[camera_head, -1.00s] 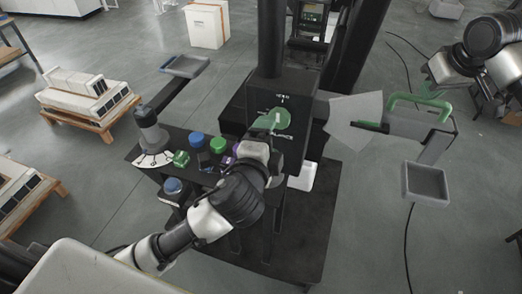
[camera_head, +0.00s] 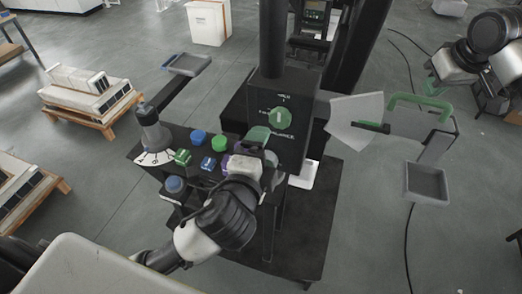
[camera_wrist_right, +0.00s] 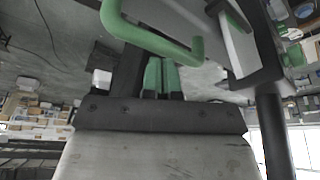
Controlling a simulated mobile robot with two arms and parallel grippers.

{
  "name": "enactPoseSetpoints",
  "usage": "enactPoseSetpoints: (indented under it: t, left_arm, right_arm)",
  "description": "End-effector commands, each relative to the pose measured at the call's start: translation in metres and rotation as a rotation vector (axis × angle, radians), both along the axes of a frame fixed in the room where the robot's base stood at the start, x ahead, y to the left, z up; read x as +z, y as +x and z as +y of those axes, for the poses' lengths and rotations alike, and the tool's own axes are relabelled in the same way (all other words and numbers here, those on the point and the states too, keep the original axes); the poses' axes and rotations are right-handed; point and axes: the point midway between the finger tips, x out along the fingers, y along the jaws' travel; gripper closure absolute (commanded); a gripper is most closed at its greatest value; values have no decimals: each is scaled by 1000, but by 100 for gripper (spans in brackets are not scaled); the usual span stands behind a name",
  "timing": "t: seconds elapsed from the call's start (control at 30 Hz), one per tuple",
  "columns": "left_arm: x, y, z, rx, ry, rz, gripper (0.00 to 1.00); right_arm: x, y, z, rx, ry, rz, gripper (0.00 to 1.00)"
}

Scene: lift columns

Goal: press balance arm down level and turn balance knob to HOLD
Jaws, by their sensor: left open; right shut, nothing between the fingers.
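The green balance knob (camera_head: 281,121) is on the front of the black column box, clear of any gripper. Its pale mark looks roughly upright, towards the small upper label. My left gripper (camera_head: 258,135) is open, just below and left of the knob, apart from it. The balance arm's green handle (camera_head: 420,101) is at the right, beside a light grey plate (camera_head: 354,122). I cannot tell if the arm is level. My right gripper (camera_head: 430,86) is shut and empty above the handle. In the right wrist view, its green fingertips (camera_wrist_right: 161,74) are together near a green handle (camera_wrist_right: 150,37).
A black ledge carries blue and green buttons (camera_head: 220,143) and a grey lever (camera_head: 150,130) over a white dial. A grey tray (camera_head: 427,181) hangs at the right. Pallets with white blocks (camera_head: 88,95) stand at the left.

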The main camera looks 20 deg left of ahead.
Motion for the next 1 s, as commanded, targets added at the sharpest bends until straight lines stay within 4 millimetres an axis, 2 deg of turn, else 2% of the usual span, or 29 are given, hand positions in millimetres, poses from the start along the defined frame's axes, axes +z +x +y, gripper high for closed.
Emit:
enactPoseSetpoints:
  t: [0.3, 1.0]
  left_arm:
    - [12, 0, 0, 0, 0, 0, 19]
    - [10, 0, 0, 0, 0, 0, 19]
  right_arm:
    - [19, 0, 0, 0, 1, -2, 100]
    - [53, 0, 0, 1, 1, -3, 100]
